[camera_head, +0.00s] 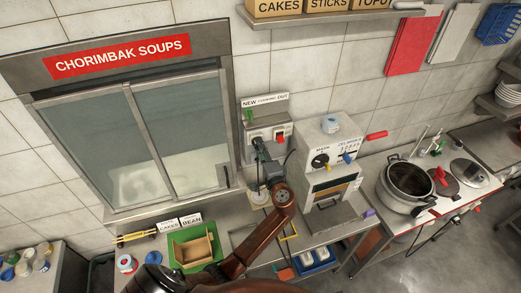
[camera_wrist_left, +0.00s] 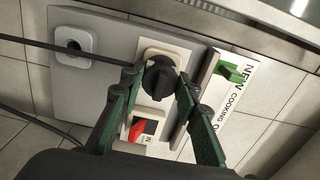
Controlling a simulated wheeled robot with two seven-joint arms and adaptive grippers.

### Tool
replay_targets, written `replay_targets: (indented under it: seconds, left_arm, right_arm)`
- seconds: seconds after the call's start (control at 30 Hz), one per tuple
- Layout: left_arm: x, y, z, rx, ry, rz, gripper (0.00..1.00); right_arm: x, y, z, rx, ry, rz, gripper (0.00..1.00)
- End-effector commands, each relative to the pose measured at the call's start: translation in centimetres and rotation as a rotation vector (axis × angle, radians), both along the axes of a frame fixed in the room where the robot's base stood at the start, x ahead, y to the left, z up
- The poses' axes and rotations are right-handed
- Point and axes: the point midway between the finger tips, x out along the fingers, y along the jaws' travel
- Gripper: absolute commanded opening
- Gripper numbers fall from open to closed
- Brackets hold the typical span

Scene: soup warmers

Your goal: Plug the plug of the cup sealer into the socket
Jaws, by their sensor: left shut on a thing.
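The black plug (camera_wrist_left: 158,84) is between the green fingers of my left gripper (camera_wrist_left: 160,88), which is shut on it, in the left wrist view. The plug faces the light socket (camera_wrist_left: 150,53) on the grey wall panel and covers its middle. I cannot tell whether its pins are fully in. In the head view my left gripper (camera_head: 260,152) is up against the wall panel (camera_head: 284,109), and the plug is hard to make out there. The white machine, which looks like the cup sealer (camera_head: 345,140), stands just right of the panel. My right gripper is not in view.
A dark cable (camera_wrist_left: 60,49) crosses from the left. In the head view, a green tray (camera_head: 180,262) and a steel pot (camera_head: 408,180) stand on the counters.

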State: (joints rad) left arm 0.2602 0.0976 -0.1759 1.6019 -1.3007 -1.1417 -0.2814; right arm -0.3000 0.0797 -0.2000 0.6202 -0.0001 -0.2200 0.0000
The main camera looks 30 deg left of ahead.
Motion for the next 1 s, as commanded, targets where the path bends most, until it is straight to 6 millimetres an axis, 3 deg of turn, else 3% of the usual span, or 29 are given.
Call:
replay_targets:
  seconds: [0.13,0.17,0.43,0.77,1.0]
  left_arm:
    - [0.2,0.3,0.0,0.001,-0.001,0.001,0.00]
    - [0.2,0.3,0.0,0.000,0.000,0.001,0.30]
    - [0.2,0.3,0.0,0.000,0.000,0.001,0.48]
    - [0.1,0.1,-0.1,-0.001,0.001,0.000,0.50]
    - [-2.1,-2.5,-0.1,-0.004,0.000,-0.001,0.50]
  right_arm:
    - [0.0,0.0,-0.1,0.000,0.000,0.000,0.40]
    - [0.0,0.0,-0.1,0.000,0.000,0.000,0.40]
    - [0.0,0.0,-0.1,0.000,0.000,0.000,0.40]
    - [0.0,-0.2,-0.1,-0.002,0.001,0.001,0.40]
    - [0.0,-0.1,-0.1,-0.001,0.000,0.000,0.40]
